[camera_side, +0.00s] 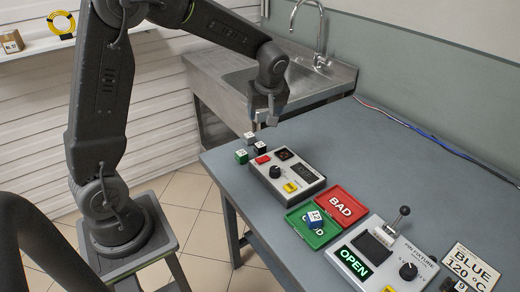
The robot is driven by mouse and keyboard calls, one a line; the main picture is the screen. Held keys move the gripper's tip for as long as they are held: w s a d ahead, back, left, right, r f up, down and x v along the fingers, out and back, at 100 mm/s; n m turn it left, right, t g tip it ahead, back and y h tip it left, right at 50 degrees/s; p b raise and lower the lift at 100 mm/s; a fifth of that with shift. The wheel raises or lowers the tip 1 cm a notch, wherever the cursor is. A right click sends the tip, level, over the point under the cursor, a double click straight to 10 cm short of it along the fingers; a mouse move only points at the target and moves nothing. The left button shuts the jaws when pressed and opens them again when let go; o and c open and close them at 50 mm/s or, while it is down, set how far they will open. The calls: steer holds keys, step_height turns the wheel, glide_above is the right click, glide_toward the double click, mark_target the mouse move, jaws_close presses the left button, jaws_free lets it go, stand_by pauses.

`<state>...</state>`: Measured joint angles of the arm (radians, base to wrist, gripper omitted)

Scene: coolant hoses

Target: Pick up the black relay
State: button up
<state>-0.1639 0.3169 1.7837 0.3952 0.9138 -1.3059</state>
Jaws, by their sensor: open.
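The black relay (260,147) is a small dark cube with a light top, on the left end of the table. A grey relay (250,138) stands just behind it and a green relay (241,157) to its left. My gripper (264,123) is open, pointing down, and hangs above the black and grey relays. It appears empty and apart from them.
A grey tester (287,178) with a knob and a red block (262,159) stands close in front of the relays. A blue relay (314,218) lies on the green tray (328,237). A red BAD tray (341,203) and an OPEN panel (375,258) are further right.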

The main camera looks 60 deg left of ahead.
steer(key=w+a+f+n+g, duration=0.1)
steer(key=w+a+f+n, duration=0.25)
steer(key=f, duration=0.35)
glide_above(260, 145)
steer(key=d, duration=0.1)
steer(key=shift+y, duration=0.4)
steer(key=f, duration=0.7)
steer(key=shift+s+d, duration=0.2)
steer(key=shift+w+d+x, duration=0.1)
steer(key=shift+d+x, duration=0.1)
steer(key=shift+x, duration=1.2)
steer(key=shift+w+d+x, duration=0.1)
steer(key=shift+d+x, duration=0.05)
steer(key=shift+x, duration=1.3)
steer(key=shift+f, duration=0.15)
steer(key=c, duration=1)
